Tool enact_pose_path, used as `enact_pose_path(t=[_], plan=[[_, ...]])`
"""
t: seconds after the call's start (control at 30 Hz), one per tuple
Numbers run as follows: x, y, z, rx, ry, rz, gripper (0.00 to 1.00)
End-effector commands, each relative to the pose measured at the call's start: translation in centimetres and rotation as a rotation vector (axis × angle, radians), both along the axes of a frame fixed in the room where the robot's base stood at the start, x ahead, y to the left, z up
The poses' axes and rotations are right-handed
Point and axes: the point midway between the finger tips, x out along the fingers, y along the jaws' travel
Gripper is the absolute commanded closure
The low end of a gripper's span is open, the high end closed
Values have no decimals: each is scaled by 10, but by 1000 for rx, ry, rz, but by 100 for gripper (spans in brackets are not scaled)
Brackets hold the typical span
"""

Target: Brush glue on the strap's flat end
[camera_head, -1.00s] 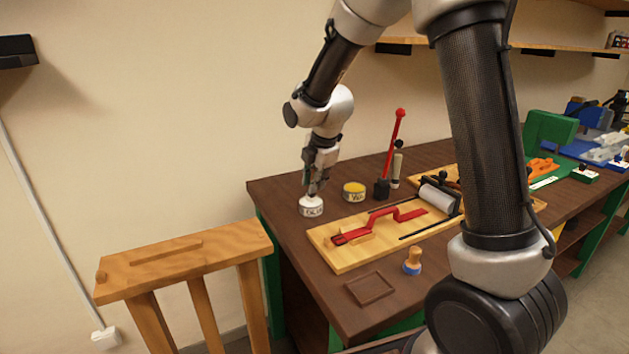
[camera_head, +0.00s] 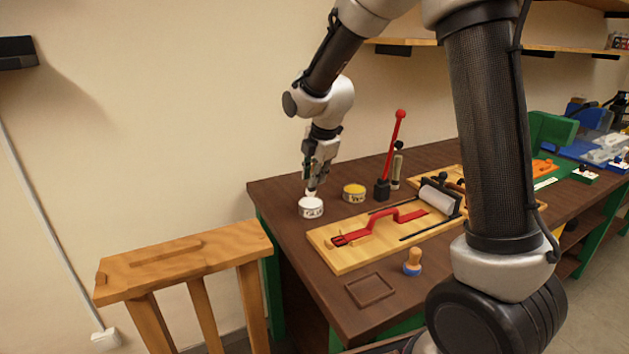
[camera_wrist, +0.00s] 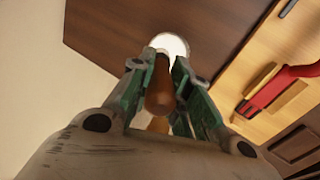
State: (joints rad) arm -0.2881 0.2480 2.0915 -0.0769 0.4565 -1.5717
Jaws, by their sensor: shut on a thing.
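My gripper (camera_head: 317,178) is above the white glue pot (camera_head: 311,208) at the back left of the workbench. In the wrist view my gripper (camera_wrist: 160,85) is shut on the brown wooden handle of a brush (camera_wrist: 160,92), which points down at the white pot (camera_wrist: 172,45). The brush's lower end is at the pot's mouth; I cannot tell whether it is inside. The red strap (camera_head: 380,225) lies on a light wooden board (camera_head: 345,258), with a raised loop in its middle and a buckle at its left end. Part of the strap (camera_wrist: 268,92) shows at right in the wrist view.
A yellow tin (camera_head: 354,192) stands right of the white pot. A red-handled lever tool (camera_head: 396,145) stands behind the board. A stamp with a blue base (camera_head: 413,262) and a shallow brown tray (camera_head: 370,290) are at the front. A wooden stand (camera_head: 185,262) is left of the bench.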

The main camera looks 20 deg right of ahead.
Motion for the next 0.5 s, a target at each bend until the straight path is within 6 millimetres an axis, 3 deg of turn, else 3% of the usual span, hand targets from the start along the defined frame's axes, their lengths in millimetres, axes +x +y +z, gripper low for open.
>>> enact_pose_path(t=[0.5], plan=[[1, 0, 43, 0, -3, 1, 100]])
